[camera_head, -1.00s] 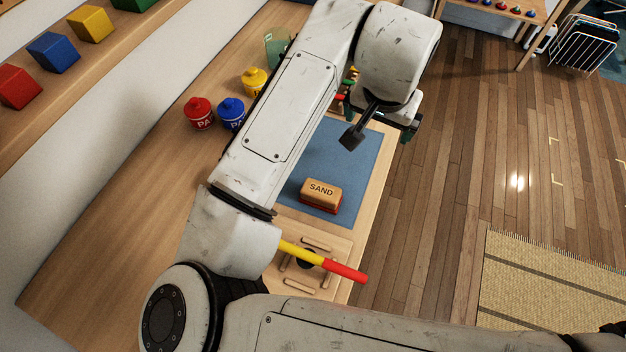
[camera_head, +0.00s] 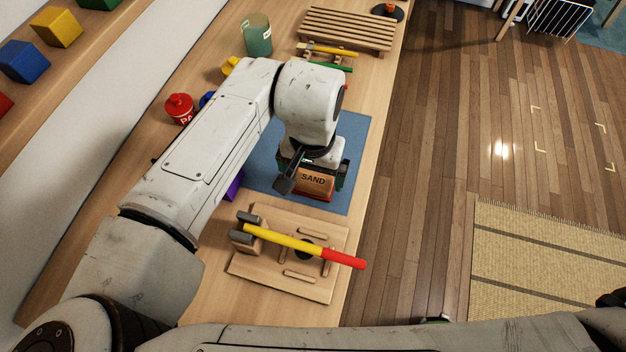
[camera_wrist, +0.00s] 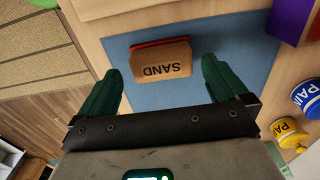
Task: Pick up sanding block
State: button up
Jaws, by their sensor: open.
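The sanding block (camera_head: 314,181) is a tan block marked SAND with a red underside, lying on a blue mat (camera_head: 352,135). It also shows in the wrist view (camera_wrist: 161,63), upside down. My gripper (camera_wrist: 158,84) is open, with its two green fingers apart and nothing between their tips. In the wrist view the block lies just beyond and between the fingertips. In the head view my gripper is over the block's far part and hides some of it.
A wooden board (camera_head: 317,289) with a yellow and red hammer (camera_head: 290,241) lies in front of the mat. Paint pots, a red one (camera_head: 180,108) among them, stand left of my arm. A slatted rack (camera_head: 346,30) and a green cup (camera_head: 257,36) are farther back.

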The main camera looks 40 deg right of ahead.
aim_at(313, 179)
jog(key=shift+w+d+f+p, duration=0.1)
jog(key=shift+d+f+p, duration=0.05)
jog(key=shift+f, duration=1)
jog(key=shift+w+d+f+p, duration=0.1)
jog(key=shift+d+f+p, duration=0.05)
jog(key=shift+f, duration=0.95)
jog(key=c, duration=0.8)
jog(key=shift+r, duration=0.6)
jog(key=s+d+r+b, duration=0.1)
jog(key=s+r, duration=0.4)
jog(key=r, duration=0.3)
jog(key=shift+s+d, duration=0.2)
jog(key=shift+d, duration=0.15)
jog(key=s+d+r+b, duration=0.1)
jog(key=s+r, duration=0.3)
jog(key=s, duration=0.4)
jog(key=shift+d, duration=0.75)
jog(key=shift+f, duration=0.1)
